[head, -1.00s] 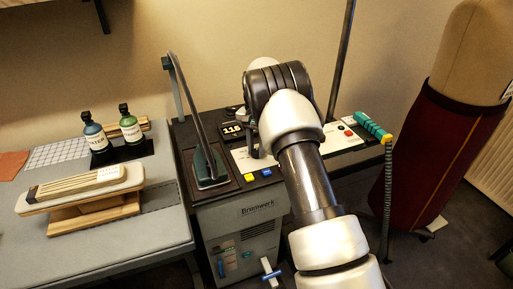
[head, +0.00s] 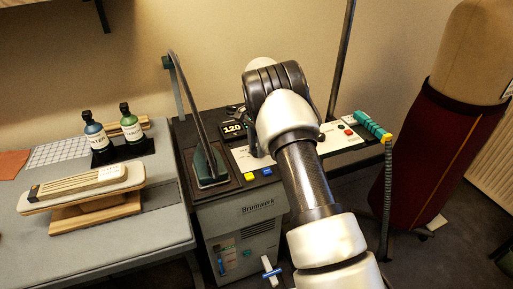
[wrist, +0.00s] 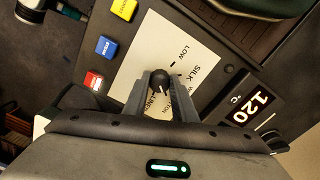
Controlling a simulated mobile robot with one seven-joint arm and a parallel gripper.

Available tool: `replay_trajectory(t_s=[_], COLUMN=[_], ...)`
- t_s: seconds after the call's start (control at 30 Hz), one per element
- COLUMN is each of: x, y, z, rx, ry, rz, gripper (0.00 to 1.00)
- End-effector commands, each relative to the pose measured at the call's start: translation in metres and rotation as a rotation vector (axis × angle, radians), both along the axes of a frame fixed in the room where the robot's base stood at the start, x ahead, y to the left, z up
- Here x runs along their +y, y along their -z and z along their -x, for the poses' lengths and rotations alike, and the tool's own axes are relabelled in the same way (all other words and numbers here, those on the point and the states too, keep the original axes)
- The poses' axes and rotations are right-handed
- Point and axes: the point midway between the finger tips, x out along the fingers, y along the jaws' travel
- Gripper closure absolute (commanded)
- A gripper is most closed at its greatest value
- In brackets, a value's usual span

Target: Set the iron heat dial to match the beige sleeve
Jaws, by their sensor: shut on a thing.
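The heat dial (wrist: 159,77) is a small black knob with a pale pointer mark on the white panel (wrist: 190,45). The panel reads LOW, SILK and further words partly hidden by my fingers. My gripper (wrist: 161,86) is shut on the dial, one finger on each side. In the head view my arm hides both dial and gripper. The display (wrist: 252,108) reads 120 °C, and 120 also shows in the head view (head: 232,128). The beige sleeve (head: 82,182) appears to lie on the wooden sleeve board at left, with a white label too small to read.
Yellow (wrist: 124,9), blue (wrist: 107,47) and red (wrist: 93,81) buttons sit beside the panel. An iron (head: 207,163) stands left of the panel. Two bottles (head: 93,137) stand on the left table. A green-handled tool (head: 373,126) and a dress form (head: 440,150) are at right.

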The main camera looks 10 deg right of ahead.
Motion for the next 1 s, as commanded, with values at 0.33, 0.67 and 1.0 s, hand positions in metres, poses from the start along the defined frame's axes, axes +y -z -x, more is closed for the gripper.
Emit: replay_trajectory(t_s=[0.33, 0.67, 1.0], x=[0.0, 0.0, 0.0], y=[-0.001, -0.017, -0.096], z=[-0.001, -0.001, -0.002], rx=[-0.003, -0.004, -0.007], ry=[-0.001, -0.001, -0.001], rz=[0.001, 0.0, 0.001], gripper=[0.57, 0.57, 0.57])
